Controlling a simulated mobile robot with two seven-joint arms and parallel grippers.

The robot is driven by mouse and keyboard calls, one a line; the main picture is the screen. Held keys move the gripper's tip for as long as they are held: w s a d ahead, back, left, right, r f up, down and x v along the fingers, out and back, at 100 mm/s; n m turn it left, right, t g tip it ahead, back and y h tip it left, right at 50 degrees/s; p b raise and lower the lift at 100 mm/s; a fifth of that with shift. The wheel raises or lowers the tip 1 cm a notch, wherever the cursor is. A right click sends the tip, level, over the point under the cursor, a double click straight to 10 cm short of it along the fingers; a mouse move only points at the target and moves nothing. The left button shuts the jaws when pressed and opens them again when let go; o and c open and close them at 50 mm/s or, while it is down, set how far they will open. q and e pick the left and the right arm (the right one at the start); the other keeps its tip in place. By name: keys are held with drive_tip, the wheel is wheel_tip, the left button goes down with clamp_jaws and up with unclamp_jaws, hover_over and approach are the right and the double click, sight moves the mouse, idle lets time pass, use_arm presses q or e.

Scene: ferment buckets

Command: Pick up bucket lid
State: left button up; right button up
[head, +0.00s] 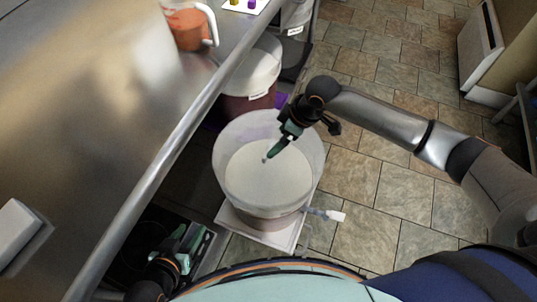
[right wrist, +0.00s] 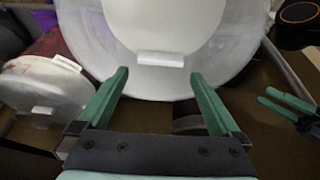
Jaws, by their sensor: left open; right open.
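My right gripper (head: 276,148) is over the far side of this bucket. In its wrist view the gripper (right wrist: 160,80) is open, with the tab beyond and between the fingertips. My left gripper (head: 188,240) is open and empty at the lower left, apart from the bucket.
A second bucket with a white lid (head: 258,65) and dark contents stands behind, partly under the counter edge. The metal counter (head: 110,110) runs along the left, with an orange-filled jug (head: 187,27) on it. The first bucket rests on a pale base (head: 240,230). Tiled floor (head: 385,190) is open to the right.

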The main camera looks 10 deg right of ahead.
sight(269, 148)
drive_tip(key=shift+w+a+f, duration=0.15)
drive_tip(key=shift+a+f, duration=0.1)
drive_tip(key=shift+f, duration=0.4)
drive_tip(key=b+x, duration=0.1)
drive_tip(key=x, duration=0.2)
drive_tip(key=shift+a+f+b, duration=0.2)
drive_tip(key=shift+f+b, duration=0.15)
drive_tip(key=shift+b, duration=0.05)
drive_tip(key=shift+w+a+f, duration=0.15)
drive_tip(key=shift+w+f, duration=0.05)
drive_tip(key=shift+f, duration=0.15)
drive_tip(key=shift+c, duration=0.6)
drive_tip(key=shift+r, duration=0.1)
drive_tip(key=c, duration=1.2)
